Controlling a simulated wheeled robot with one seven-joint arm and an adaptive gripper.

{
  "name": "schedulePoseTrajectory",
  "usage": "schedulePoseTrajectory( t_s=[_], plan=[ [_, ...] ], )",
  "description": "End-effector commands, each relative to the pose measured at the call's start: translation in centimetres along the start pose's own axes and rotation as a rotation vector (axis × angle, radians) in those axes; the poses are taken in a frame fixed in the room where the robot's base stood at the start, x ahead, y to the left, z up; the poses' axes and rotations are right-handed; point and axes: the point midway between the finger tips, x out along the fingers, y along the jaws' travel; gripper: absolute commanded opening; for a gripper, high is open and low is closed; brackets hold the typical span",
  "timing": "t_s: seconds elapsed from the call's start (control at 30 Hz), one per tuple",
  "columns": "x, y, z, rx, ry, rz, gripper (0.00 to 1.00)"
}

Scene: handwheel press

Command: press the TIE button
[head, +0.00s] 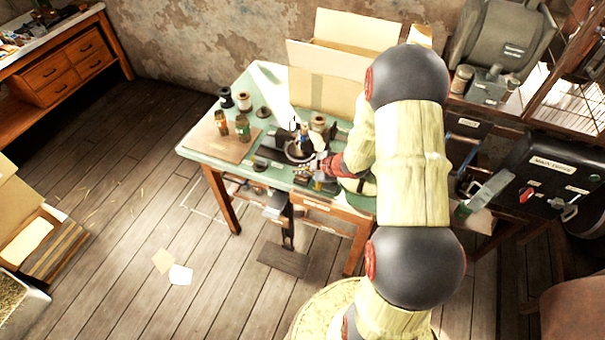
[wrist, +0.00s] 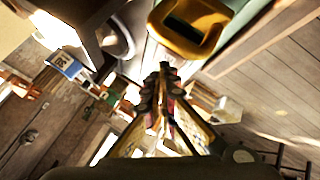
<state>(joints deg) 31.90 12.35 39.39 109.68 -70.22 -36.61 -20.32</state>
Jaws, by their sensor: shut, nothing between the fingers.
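A small press-like device (head: 299,148) with a dark upright part and a round pale base stands on the green-topped table (head: 192,148). I cannot make out a button marked TIE in either view. My gripper (head: 322,165) is at the right side of the device, partly hidden by my own arm. In the wrist view my gripper (wrist: 165,72) shows its fingers together with nothing between them. I cannot tell whether the fingertips touch anything. A yellow rounded part (wrist: 183,45) lies just beyond the fingertips in the wrist view.
Several spools and jars, including a brown jar (head: 242,127), stand on the table's left side by a brown board (head: 215,146). Open cardboard boxes (head: 330,88) stand at the back. A black electrical box (head: 548,172) is at the right.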

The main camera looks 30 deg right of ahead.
Motion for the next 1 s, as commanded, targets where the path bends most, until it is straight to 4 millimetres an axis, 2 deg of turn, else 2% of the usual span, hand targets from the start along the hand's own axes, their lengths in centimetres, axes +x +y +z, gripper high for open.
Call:
schedulePoseTrajectory(
  t_s=[1.0],
  plan=[
    [0.70, -0.56, 0.54, 0.001, -0.001, -0.001, 0.00]
  ],
)
